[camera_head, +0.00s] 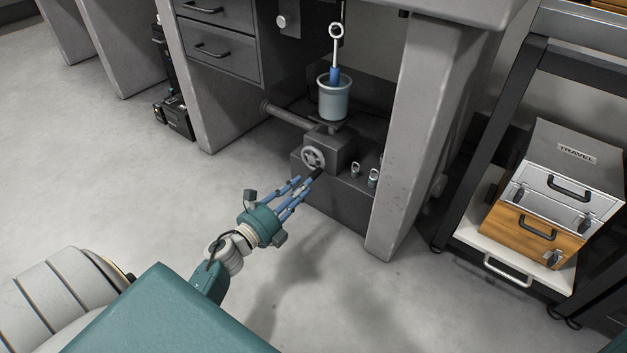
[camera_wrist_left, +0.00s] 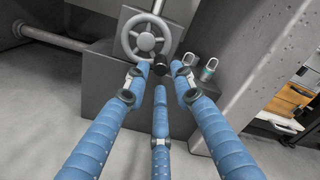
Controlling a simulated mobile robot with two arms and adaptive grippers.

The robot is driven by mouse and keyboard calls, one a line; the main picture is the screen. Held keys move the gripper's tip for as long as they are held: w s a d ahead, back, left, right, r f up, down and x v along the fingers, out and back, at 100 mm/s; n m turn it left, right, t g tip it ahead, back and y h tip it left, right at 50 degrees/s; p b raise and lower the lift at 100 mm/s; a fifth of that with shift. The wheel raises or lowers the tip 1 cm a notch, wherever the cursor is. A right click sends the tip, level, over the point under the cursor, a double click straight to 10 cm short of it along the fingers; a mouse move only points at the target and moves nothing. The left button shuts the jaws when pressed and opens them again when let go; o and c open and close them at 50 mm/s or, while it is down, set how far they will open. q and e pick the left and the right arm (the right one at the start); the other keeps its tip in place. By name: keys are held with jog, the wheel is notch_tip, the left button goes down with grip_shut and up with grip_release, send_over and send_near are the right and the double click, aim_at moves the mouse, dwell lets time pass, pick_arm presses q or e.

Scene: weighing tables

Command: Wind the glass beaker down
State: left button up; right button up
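The glass beaker (camera_head: 333,104) stands upright on a small platform above a grey jack box (camera_head: 328,150) under the table. A blue cylinder with a ring-ended rod (camera_head: 335,73) reaches down into the beaker. The jack's spoked handwheel (camera_head: 313,157) faces me and also shows in the left wrist view (camera_wrist_left: 145,41). A black crank knob (camera_wrist_left: 160,66) sticks out from the wheel's lower right. My left gripper (camera_head: 303,184) has its blue fingers spread, with the tips close around the knob and small gaps beside it. Any contact is unclear. My right gripper is not in view.
Small ring-topped weights (camera_head: 373,177) stand on the ledge right of the jack. A grey table leg (camera_head: 416,140) rises to the right, with a drawer unit (camera_head: 220,45) to the left. A cart holds cases (camera_head: 548,190) at far right. Floor in front is clear.

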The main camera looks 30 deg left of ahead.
aim_at(313, 176)
pick_arm(q)
jog(key=w, duration=0.2)
jog(key=w+b, duration=0.1)
jog(key=w, duration=0.2)
jog(key=shift+w+d, duration=0.25)
jog(key=shift+w, duration=0.15)
grip_shut()
